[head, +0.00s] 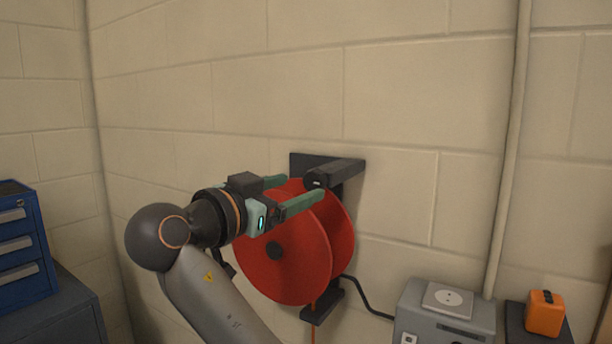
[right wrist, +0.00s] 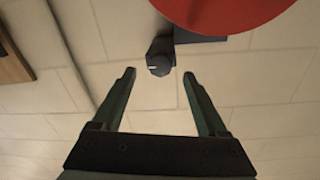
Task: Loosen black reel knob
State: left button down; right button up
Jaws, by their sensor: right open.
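My right gripper (head: 301,190) is at the knob's near side in the head view. In the right wrist view my right gripper (right wrist: 158,74) is open and empty, its two green fingers apart, with the knob just beyond the gap between the tips. My left gripper is not in view.
A grey box (head: 445,318) with a socket plate stands at the lower right, beside an orange item (head: 545,313). A blue drawer cabinet (head: 22,245) is at the left. A pipe (head: 508,140) runs up the block wall.

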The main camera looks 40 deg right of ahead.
aim_at(310, 182)
jog(key=shift+p+x, duration=0.4)
jog(key=shift+x, duration=1.65)
jog(key=shift+c, duration=0.3)
grip_shut()
